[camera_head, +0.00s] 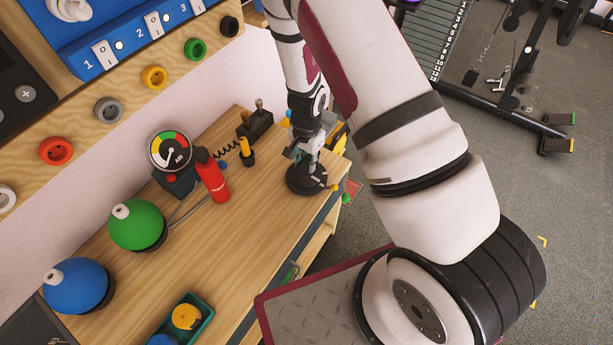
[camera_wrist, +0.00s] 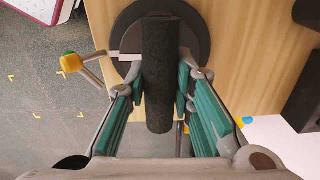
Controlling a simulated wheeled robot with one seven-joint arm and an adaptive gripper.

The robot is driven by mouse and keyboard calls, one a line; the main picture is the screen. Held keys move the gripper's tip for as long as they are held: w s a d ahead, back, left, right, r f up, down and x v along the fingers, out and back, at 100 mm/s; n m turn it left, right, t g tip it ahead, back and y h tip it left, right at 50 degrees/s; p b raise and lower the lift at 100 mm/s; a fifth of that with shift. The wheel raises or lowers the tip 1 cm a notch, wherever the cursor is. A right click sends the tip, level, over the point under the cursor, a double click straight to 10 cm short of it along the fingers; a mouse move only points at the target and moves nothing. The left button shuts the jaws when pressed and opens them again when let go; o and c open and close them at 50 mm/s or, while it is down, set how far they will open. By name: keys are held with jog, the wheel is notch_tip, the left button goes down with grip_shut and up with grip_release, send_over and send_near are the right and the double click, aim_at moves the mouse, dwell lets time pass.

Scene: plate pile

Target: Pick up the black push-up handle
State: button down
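The black push-up handle (camera_wrist: 160,75) shows in the wrist view as a dark, rough bar over a round black base. In the head view its round black base (camera_head: 306,180) rests on the wooden workbench near the right edge. My gripper (camera_wrist: 161,88) has its teal-padded fingers on both sides of the bar, very close to it. I cannot tell whether both pads touch the bar. In the head view my gripper (camera_head: 308,152) is above the base and hides most of the bar.
On the workbench (camera_head: 245,250) stand a red bottle (camera_head: 213,178), a gauge (camera_head: 170,150), green (camera_head: 138,225) and blue (camera_head: 75,287) balls, a teal tray (camera_head: 205,306) and a lever box (camera_head: 256,125). A yellow-tipped lever (camera_wrist: 72,64) is left of the handle in the wrist view.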

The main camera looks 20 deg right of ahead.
jog(key=shift+w+r, duration=0.1)
dwell(0.3)
jog(key=shift+r, duration=0.6)
jog(key=shift+s+a+r, duration=0.1)
jog(key=shift+s+r, duration=0.1)
jog(key=shift+r, duration=0.4)
jog(key=shift+s+r, duration=0.2)
jog(key=shift+r, duration=0.35)
jog(key=s+a+r, duration=0.1)
jog(key=s+a, duration=0.3)
jog(key=s, duration=1)
jog(key=shift+s+r, duration=0.2)
jog(key=shift+s, duration=0.2)
jog(key=w+a+r+n+p, duration=0.1)
jog(key=w+a+r+n, duration=0.2)
jog(key=w+r+n, duration=0.45)
jog(key=w+d+r+n+p, duration=0.1)
jog(key=w+d+r+n, duration=0.3)
jog(key=w+d+r, duration=0.2)
jog(key=shift+w+d+r, duration=0.4)
jog(key=shift+w+d, duration=0.2)
jog(key=shift+w, duration=0.2)
jog(key=shift+d, duration=0.1)
